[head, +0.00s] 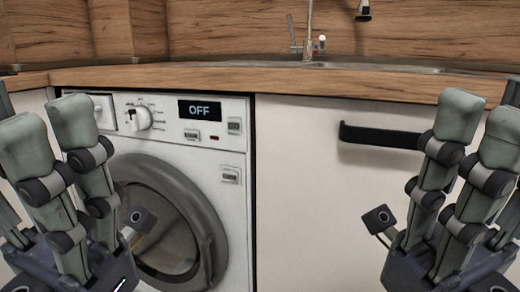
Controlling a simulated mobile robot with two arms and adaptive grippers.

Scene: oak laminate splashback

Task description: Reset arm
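My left gripper (50,130) is at the left of the head view, in front of the washing machine. Its two visible grey-green fingers point up, with a narrow gap between them, and nothing shows between them. My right gripper (478,135) is at the right edge, in front of the white cabinet front. Its fingers also point up, slightly apart, with nothing between them. Both grippers stand raised near the height of the counter edge and appear clear of it.
A white washing machine (215,168) with its round door (199,212) closed and a display reading OFF stands under the wooden counter (330,84). A white cabinet front (310,190) with a black handle (380,136) is to its right. A sink (370,67) and tap (308,38) are behind.

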